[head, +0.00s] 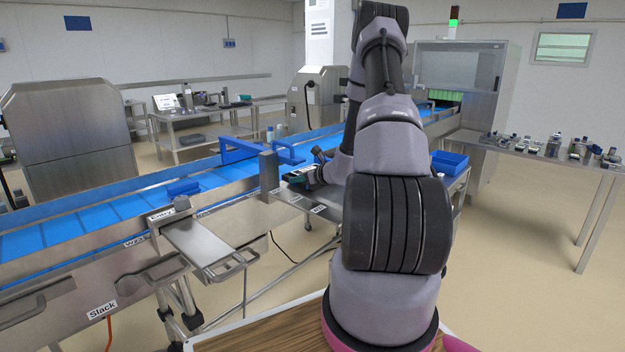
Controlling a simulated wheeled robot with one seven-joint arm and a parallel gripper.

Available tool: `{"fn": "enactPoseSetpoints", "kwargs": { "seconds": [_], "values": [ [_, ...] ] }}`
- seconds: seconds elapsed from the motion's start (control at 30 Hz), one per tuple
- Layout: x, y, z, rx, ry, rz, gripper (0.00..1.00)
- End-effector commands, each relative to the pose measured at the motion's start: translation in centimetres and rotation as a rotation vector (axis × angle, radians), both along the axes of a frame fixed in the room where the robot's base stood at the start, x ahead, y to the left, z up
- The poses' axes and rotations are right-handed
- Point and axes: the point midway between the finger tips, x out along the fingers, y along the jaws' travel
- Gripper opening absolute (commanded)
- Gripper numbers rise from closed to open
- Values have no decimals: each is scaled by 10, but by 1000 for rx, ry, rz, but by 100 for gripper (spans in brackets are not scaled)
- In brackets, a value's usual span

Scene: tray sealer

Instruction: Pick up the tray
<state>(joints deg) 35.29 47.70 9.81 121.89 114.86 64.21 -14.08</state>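My gripper (316,166) is low over the steel side shelf beside the conveyor, in the middle of the head view. Its fingers are small, dark and partly hidden by my own arm, so I cannot tell whether they are open or shut. A small dark tray-like item with a teal top (298,178) is at the fingers, just left of my wrist. I cannot tell whether the gripper touches it or holds it. A blue open bin (449,160) stands right of my arm, apart from the gripper.
The blue conveyor belt (120,207) runs from lower left to the sealer cabinet (462,85) at the back right. A blue guide frame (240,150) and a grey post (268,171) stand close left of the gripper. A steel table (590,177) with several items is at right.

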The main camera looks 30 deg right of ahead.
Motion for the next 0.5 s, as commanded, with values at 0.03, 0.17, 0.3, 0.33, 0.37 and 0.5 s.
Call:
{"fn": "enactPoseSetpoints", "kwargs": {
  "seconds": [0.03,0.17,0.3,0.33,0.37,0.5],
  "values": [
    [7,3,-4,2,0,1,30],
    [19,6,-8,-1,-1,0,30],
    [22,7,-10,-1,-1,0,30],
    [22,7,-10,-1,-1,0,30],
    [22,7,-10,-1,-1,0,30],
    [22,7,-9,-1,-1,0,7]
  ]
}}
